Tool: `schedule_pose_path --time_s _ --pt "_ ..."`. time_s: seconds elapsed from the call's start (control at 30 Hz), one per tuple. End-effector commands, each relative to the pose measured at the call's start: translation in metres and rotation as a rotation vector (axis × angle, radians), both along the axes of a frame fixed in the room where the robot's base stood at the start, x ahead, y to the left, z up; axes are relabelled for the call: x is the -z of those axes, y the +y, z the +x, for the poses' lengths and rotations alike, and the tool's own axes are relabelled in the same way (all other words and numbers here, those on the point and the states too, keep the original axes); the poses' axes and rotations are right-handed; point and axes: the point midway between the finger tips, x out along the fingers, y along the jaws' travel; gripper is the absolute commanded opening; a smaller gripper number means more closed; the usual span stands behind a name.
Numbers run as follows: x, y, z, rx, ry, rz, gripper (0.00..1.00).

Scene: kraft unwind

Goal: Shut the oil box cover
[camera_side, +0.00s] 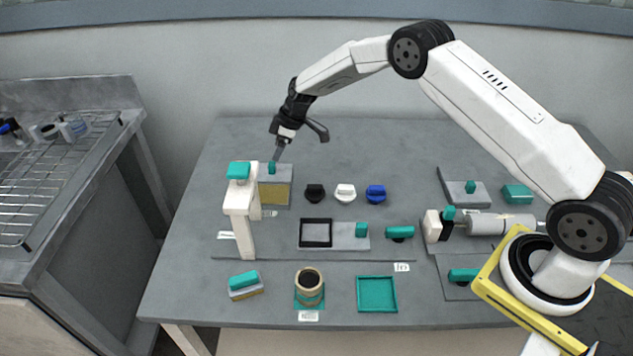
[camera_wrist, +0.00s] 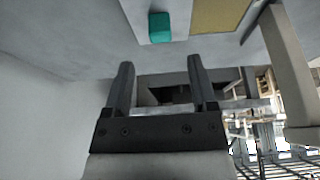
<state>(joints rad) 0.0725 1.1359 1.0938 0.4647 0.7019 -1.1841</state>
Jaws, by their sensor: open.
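The oil box appears to be the grey box with a yellow front panel (camera_side: 275,193) at the back left of the table. A teal knob (camera_side: 272,168) stands at its top; I cannot tell how far the cover is open. My gripper (camera_side: 277,157) is just above and behind the knob in the side view. In the wrist view, my gripper (camera_wrist: 160,75) has its two dark fingers apart with nothing between them. The teal knob (camera_wrist: 159,27) lies beyond the fingertips, on a pale surface beside the yellow panel (camera_wrist: 217,15).
A white post with a teal top (camera_side: 240,205) stands close at the box's left front. Black, white and blue knobs (camera_side: 345,193) sit to its right. A black frame (camera_side: 316,233), a teal tray (camera_side: 377,294) and a ringed cup (camera_side: 310,287) are nearer the front. A wire rack (camera_side: 60,150) is at left.

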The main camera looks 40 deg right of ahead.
Motion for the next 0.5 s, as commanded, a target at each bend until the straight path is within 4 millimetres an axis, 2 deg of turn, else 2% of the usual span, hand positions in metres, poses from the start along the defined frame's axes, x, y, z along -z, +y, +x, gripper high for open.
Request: schedule_pose_path --time_s 0.5 --pt "0.048 0.014 0.014 0.001 0.001 0.000 0.74"
